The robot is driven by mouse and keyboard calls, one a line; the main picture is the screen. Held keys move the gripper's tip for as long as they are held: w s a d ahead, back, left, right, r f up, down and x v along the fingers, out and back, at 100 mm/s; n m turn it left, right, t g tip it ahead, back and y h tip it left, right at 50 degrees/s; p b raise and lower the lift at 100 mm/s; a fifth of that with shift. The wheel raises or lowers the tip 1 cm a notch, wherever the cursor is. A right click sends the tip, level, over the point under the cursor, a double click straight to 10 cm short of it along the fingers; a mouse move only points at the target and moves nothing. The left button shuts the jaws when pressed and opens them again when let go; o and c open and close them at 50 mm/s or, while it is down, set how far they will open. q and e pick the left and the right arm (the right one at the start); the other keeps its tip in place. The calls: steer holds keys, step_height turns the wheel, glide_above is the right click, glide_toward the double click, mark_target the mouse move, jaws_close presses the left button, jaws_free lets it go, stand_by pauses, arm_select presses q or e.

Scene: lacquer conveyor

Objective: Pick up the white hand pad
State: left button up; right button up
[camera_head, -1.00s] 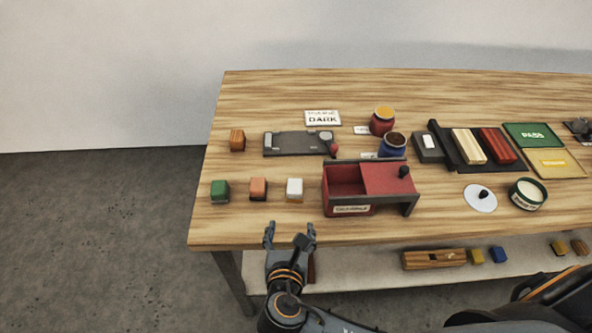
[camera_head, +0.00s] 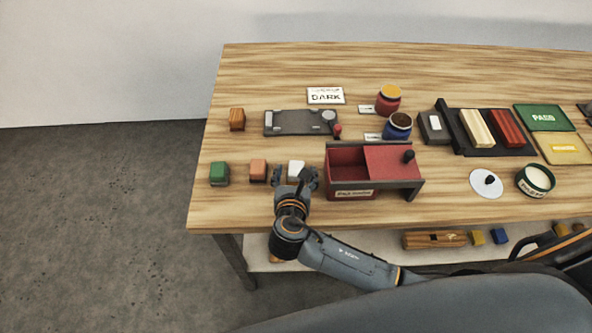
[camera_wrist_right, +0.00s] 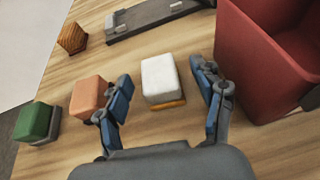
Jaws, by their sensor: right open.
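The white hand pad (camera_head: 296,169) is a small white block with a yellowish-brown base, standing on the table left of the red box. It is the rightmost of a row of three pads. In the right wrist view the white pad (camera_wrist_right: 161,80) sits between and slightly beyond the open fingers of my right gripper (camera_wrist_right: 166,100). In the head view my right gripper (camera_head: 295,178) is at the near side of the pad and partly covers it. The gripper holds nothing. My left gripper is not seen.
The red box (camera_head: 348,165) stands close right of the gripper. An orange pad (camera_head: 258,172) and a green pad (camera_head: 219,173) stand to the left. A dark grey plate (camera_head: 295,122) and a wooden block (camera_head: 237,119) lie behind. Bare tabletop is in front of the green pad.

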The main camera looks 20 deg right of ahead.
mark_target(296, 163)
steer(key=x, duration=0.3)
steer(key=shift+w+d, duration=0.15)
steer(key=shift+w, duration=0.25)
steer(key=shift+w+d, duration=0.1)
steer(key=shift+w, duration=0.1)
steer(key=shift+c, duration=0.8)
steer(key=c, duration=1.1)
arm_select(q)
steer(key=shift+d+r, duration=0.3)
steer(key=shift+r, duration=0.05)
